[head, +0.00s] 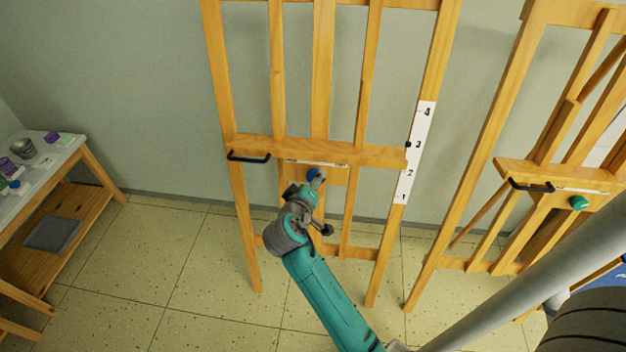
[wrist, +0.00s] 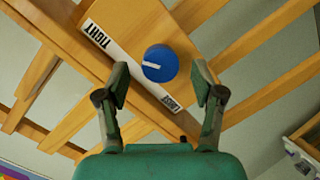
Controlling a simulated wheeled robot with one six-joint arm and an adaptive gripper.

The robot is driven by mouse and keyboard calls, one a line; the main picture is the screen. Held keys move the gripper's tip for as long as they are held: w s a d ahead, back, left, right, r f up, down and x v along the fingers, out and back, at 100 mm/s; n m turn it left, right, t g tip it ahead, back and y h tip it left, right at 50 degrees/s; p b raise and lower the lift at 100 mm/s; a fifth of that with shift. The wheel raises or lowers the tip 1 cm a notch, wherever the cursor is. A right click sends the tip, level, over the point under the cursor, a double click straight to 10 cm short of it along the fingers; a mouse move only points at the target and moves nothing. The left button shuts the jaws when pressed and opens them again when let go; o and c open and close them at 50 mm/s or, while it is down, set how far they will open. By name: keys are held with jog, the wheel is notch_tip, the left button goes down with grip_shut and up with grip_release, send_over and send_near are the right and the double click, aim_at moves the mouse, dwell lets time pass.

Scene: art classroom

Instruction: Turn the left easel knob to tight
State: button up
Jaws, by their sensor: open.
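The left easel (head: 390,156) stands against the wall, with a blue knob (head: 313,173) below its cross tray. In the wrist view the round blue knob (wrist: 160,62) shows a white pointer line pointing left in the picture. A white label strip (wrist: 128,66) runs beside it, with TIGHT readable at its upper-left end; the word at the lower-right end is small and hard to read. My gripper (wrist: 160,80) is open, with one finger on either side of the knob in the picture. I see no finger touching it. In the head view my gripper (head: 318,180) partly covers the knob.
A black handle (head: 248,156) sticks out from the left end of the tray. A second easel with a green knob (head: 579,203) stands to the right. A wooden side table (head: 75,150) with small containers stands at the left. The floor (head: 190,260) between is clear.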

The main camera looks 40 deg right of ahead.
jog(key=v, duration=1)
jog(key=s+a+f+n+t+y, duration=0.2)
jog(key=s+a+f+y, duration=0.35)
jog(key=s, duration=0.25)
jog(key=s+a+f+n+t+y, duration=0.2)
jog(key=s+a+f+n+y, duration=0.15)
jog(key=s+f, duration=0.4)
jog(key=s+a+r+m+t+y, duration=0.1)
jog(key=s+a+r+m, duration=0.1)
jog(key=s+r, duration=0.3)
jog(key=s+a+r+m+t+y, duration=0.2)
jog(key=s+r, duration=0.3)
jog(key=s, duration=0.8)
jog(key=shift+a+r, duration=0.25)
jog(key=shift+a, duration=0.15)
jog(key=shift+m, duration=0.25)
